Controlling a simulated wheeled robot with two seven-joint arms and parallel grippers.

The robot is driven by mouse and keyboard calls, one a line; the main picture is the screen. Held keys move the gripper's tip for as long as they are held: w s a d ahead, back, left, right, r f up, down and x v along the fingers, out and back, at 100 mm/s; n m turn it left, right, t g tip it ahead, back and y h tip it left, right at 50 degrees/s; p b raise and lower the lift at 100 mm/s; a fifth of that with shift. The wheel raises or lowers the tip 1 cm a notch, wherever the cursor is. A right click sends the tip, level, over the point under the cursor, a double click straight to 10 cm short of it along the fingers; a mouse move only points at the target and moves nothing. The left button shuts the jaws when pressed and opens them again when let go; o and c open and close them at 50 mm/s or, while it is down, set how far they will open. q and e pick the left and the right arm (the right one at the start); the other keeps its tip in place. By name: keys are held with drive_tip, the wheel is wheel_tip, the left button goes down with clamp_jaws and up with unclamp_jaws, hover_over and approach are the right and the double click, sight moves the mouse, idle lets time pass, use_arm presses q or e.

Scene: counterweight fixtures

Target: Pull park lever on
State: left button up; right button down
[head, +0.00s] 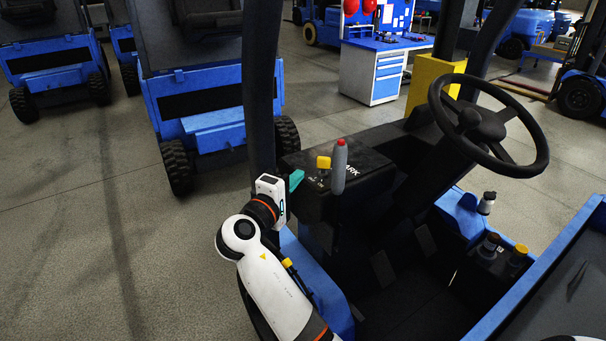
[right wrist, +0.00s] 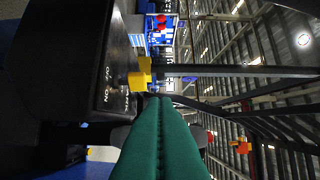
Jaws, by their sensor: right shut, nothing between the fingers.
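The park lever (head: 339,168) is a grey upright handle with a red tip, on a black console (head: 362,168) with white lettering ending in "ARK". My left gripper is not in view.
A dark upright post (head: 259,90) rises close behind my right gripper. The steering wheel (head: 487,126) is right of the console. More levers (head: 489,245) stand at the lower right. Open floor (head: 110,240) lies to the left, and other blue vehicles stand behind.

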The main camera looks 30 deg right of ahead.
drive_tip(key=d+p, duration=0.4)
drive_tip(key=d, duration=0.1)
drive_tip(key=w+d+p, duration=0.1)
drive_tip(key=d+p, duration=0.1)
drive_tip(key=shift+d+r, duration=0.15)
drive_tip(key=shift+d, duration=0.25)
drive_tip(key=shift+s, duration=0.3)
drive_tip(key=shift+w, duration=0.1)
drive_tip(key=shift+f, duration=0.2)
